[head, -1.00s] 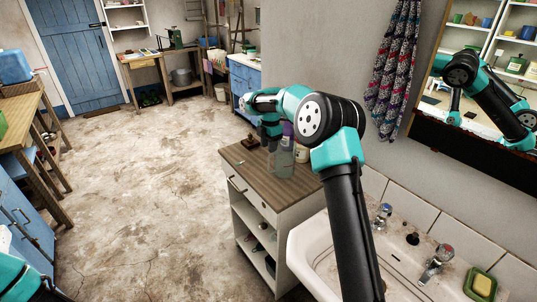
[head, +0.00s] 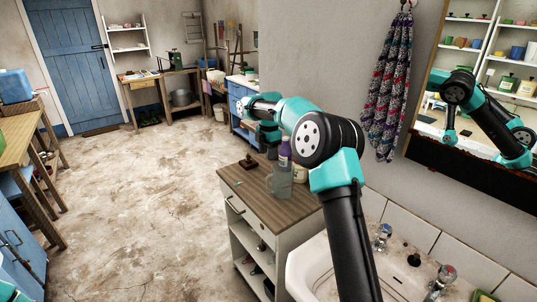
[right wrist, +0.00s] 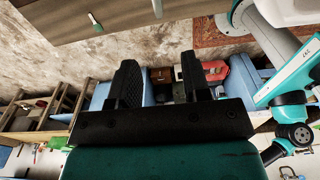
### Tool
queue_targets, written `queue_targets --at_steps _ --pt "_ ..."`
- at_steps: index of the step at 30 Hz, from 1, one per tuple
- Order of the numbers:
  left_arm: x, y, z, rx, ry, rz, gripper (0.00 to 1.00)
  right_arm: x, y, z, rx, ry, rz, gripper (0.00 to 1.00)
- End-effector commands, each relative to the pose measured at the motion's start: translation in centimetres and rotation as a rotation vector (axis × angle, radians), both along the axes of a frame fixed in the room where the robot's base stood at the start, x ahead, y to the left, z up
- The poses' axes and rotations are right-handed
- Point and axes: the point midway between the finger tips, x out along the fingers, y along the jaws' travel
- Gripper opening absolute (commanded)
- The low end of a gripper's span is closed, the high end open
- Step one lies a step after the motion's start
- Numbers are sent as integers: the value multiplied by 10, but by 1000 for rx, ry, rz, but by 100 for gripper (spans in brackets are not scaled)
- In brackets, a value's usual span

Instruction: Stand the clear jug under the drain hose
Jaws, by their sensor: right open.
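The clear jug (head: 281,184) stands upright on the wooden top of a small cabinet (head: 245,197), its handle towards the left. My right gripper (head: 270,142) is above and slightly behind the jug in the head view, apart from it as far as I can tell. In the right wrist view its two black fingers (right wrist: 160,85) are spread with nothing between them. The jug does not show in that view. Only a teal bit of my left arm shows at the lower left of the head view; its gripper is out of frame. I cannot make out a drain hose.
A purple-topped bottle (head: 284,153) and a pale cup (head: 300,174) stand close behind the jug. A small dark brown object (head: 249,164) lies at the cabinet top's back left. A white basin (head: 312,262) with taps is at right.

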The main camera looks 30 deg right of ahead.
Motion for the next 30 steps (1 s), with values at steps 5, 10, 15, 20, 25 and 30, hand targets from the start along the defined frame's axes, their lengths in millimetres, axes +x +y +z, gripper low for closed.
queue_targets --at_steps 5,10,15,20,25,30 --pt "0 0 0 0 0 0 33 0 0 0 0 0 0 43" --pt "0 0 0 0 0 0 33 0 9 -1 -50 15 -20 43" --pt "0 0 0 0 0 0 33 -1 31 0 -209 29 -88 43" --pt "0 0 0 0 0 0 33 0 53 4 -371 -1 -157 43" --pt "0 0 0 0 0 0 33 2 63 8 -443 -31 -191 43" --pt "0 0 0 0 0 0 33 2 63 8 -444 -32 -193 43"
